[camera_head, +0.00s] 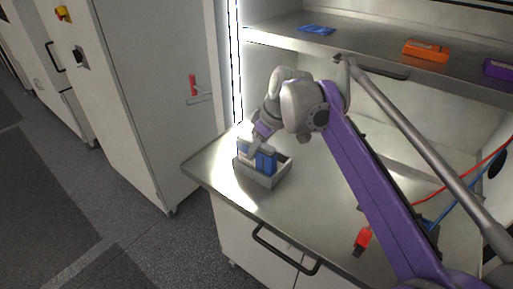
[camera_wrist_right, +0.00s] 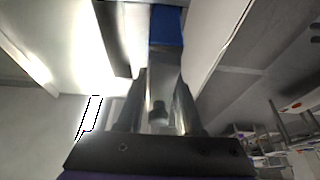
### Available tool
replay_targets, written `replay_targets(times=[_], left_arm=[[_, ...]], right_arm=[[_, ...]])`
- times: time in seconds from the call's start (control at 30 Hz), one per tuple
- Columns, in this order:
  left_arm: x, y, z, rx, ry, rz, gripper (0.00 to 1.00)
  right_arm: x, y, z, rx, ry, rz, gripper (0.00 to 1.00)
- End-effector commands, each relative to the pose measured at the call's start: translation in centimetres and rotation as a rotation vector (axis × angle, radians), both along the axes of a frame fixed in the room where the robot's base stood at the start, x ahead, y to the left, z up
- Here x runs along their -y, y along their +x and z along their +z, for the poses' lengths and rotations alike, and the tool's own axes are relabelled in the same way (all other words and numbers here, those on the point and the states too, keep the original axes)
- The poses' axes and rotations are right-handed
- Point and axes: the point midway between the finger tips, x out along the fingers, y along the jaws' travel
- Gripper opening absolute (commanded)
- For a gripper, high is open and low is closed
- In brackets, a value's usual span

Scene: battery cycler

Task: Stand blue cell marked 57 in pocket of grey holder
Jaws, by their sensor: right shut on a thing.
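The grey holder (camera_head: 268,181) is an open box near the left front corner of the steel bench. Blue cells (camera_head: 264,163) show upright at the holder, partly hidden by its walls and by my gripper. My right gripper (camera_head: 253,143) points down over the holder's back left part and is shut on a blue cell. In the right wrist view the blue cell (camera_wrist_right: 166,28) shows beyond and between the two fingers (camera_wrist_right: 160,95). I cannot read any number, nor tell whether the held cell is seated in a pocket. My left gripper is not in view.
A blue item (camera_head: 317,29), an orange item (camera_head: 427,51) and a purple item (camera_head: 498,68) lie on the shelf above. A red connector (camera_head: 363,239) and red and blue cables lie at the bench's right.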

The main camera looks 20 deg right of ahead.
Motion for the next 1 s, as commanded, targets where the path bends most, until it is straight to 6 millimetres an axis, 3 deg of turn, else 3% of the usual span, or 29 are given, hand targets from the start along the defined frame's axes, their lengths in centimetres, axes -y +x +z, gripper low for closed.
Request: replay_targets(times=[0.5,0.53,0.7,1.0], left_arm=[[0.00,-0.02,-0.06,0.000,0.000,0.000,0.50],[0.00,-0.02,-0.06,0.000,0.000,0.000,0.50],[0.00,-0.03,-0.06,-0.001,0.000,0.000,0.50],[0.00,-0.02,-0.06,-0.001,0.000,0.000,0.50]], right_arm=[[-0.01,0.01,-0.53,0.001,0.001,0.000,0.00],[-0.01,0.01,-0.53,0.001,0.001,0.000,0.38],[-0.01,0.01,-0.55,0.001,0.001,0.000,0.69],[0.03,0.00,-0.56,-0.001,-0.001,0.000,0.70]])
